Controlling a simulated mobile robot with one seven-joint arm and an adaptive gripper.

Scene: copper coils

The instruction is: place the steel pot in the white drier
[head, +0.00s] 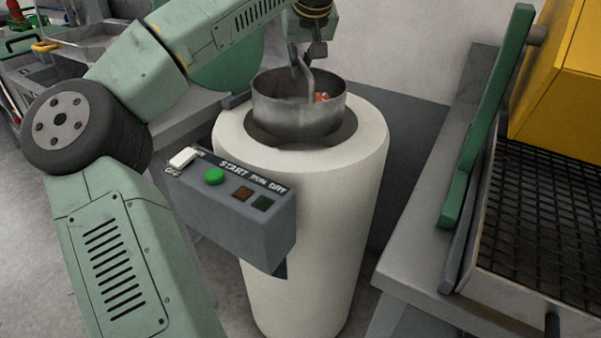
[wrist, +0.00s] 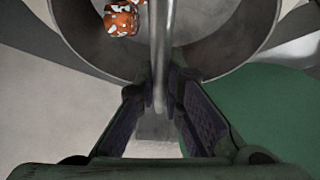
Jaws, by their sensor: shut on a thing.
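The steel pot (head: 290,118) is over the round opening of the white drier (head: 300,220) in the head view, with its lower part at or just inside the rim. It looks roughly upright. I cannot tell whether it touches the drier. My gripper (head: 306,58) is above the pot, shut on its upright handle. In the wrist view my gripper (wrist: 162,98) has both fingers against the handle, and the pot's inner wall (wrist: 225,45) shows beyond. An orange and white piece (wrist: 121,18) lies inside the pot.
A control box (head: 240,205) with a green button and a white switch juts from the drier's front left. A grey bench (head: 425,220) with a green upright panel (head: 490,110) and a dark mesh tray (head: 545,240) stands at right. A grey wall is close behind.

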